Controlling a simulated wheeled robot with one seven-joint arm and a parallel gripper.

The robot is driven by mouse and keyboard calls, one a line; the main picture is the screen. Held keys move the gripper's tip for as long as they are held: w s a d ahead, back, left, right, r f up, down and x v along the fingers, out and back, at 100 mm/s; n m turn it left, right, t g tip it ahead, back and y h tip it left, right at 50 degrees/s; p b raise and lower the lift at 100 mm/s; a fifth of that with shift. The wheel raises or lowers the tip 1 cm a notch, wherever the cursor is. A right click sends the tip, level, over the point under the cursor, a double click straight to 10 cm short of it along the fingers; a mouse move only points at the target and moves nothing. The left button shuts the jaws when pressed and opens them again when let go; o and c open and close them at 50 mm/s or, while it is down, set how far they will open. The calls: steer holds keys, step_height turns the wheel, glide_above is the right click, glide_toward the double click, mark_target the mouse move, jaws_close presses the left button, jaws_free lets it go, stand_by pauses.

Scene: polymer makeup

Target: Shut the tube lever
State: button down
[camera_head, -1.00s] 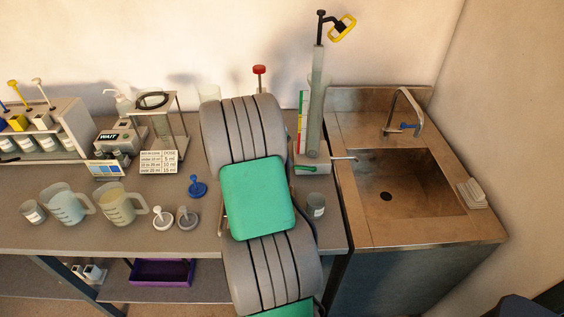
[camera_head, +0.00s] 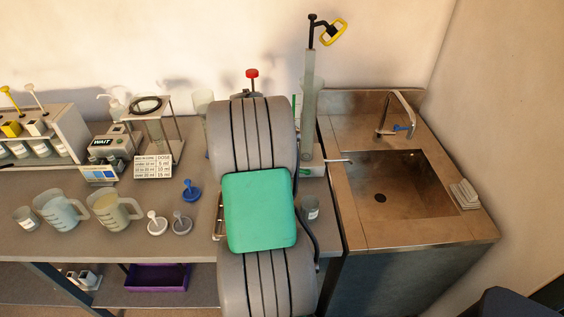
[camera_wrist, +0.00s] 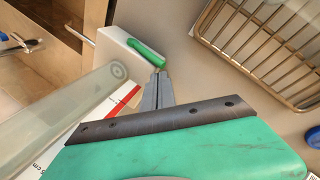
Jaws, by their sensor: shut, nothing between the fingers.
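The tall clear tube (camera_head: 311,100) stands upright on a pale base at the back right of the bench, beside the sink. In the wrist view the tube (camera_wrist: 65,110) runs from the lower left to the white base block (camera_wrist: 118,50). The green lever (camera_wrist: 147,53) lies along that block. In the head view only a bit of the lever (camera_head: 304,172) shows beside my arm. My gripper (camera_wrist: 159,72) is shut and empty, its tips right at the lever's near end; I cannot tell if they touch. My arm hides the gripper in the head view.
A wire rack (camera_wrist: 265,40) lies close to the right of my gripper in the wrist view. A thin metal spout (camera_head: 338,161) reaches from the tube base towards the sink (camera_head: 400,185). A small grey cup (camera_head: 310,208) stands right of my arm. Jugs and stoppers stand to the left.

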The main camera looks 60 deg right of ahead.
steer(key=shift+s+d+r+y, duration=0.1)
steer(key=shift+s+r+y, duration=0.05)
steer(key=shift+r+y, duration=0.15)
steer(key=shift+f, duration=0.1)
stand_by(1.0)
